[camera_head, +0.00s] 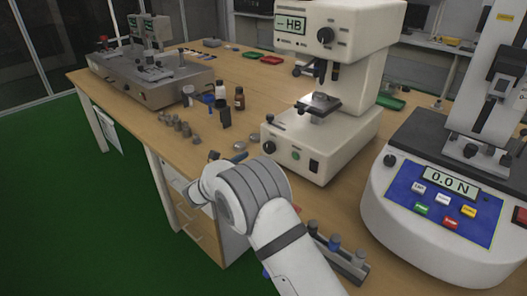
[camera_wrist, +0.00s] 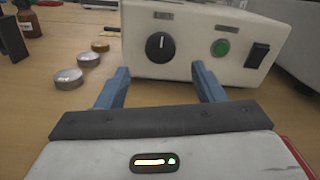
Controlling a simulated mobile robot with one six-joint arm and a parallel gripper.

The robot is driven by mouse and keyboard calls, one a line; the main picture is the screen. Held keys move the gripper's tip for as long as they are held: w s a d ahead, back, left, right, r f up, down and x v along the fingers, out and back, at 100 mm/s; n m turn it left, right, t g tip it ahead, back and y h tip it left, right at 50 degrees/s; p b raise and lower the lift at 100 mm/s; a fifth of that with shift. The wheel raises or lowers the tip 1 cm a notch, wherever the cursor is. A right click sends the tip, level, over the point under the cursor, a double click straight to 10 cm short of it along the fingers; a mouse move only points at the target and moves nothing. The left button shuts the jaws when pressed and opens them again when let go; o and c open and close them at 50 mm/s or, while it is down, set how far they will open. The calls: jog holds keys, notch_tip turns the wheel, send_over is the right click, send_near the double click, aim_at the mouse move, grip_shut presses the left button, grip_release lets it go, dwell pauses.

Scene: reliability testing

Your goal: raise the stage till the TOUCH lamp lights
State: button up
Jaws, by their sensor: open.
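The white hardness tester (camera_head: 352,60) stands on the bench, its display (camera_head: 291,25) reading "-- HB". Its small stage (camera_head: 318,106) sits below the dark indenter, with a gap that I cannot measure. No lit TOUCH lamp can be made out. The base front has a black knob (camera_head: 269,147), a green button (camera_head: 295,155) and a black switch (camera_head: 313,166). In the wrist view, the knob (camera_wrist: 159,47) lies ahead between my open, empty fingers, apart from them; the green button (camera_wrist: 220,47) is right of it. My gripper (camera_wrist: 161,72) is largely hidden behind my arm in the head view.
Metal discs (camera_wrist: 68,79) lie left of my gripper in the wrist view. Bottles (camera_head: 239,98) and small metal pieces stand left of the tester. A force tester (camera_head: 440,200) reading 0.0 N stands right. A rack (camera_head: 340,258) lies near the front edge.

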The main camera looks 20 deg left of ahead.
aim_at(267, 149)
jog(key=x, duration=0.7)
jog(key=shift+w+d, duration=0.1)
jog(key=c, duration=1)
jog(key=shift+b, duration=0.35)
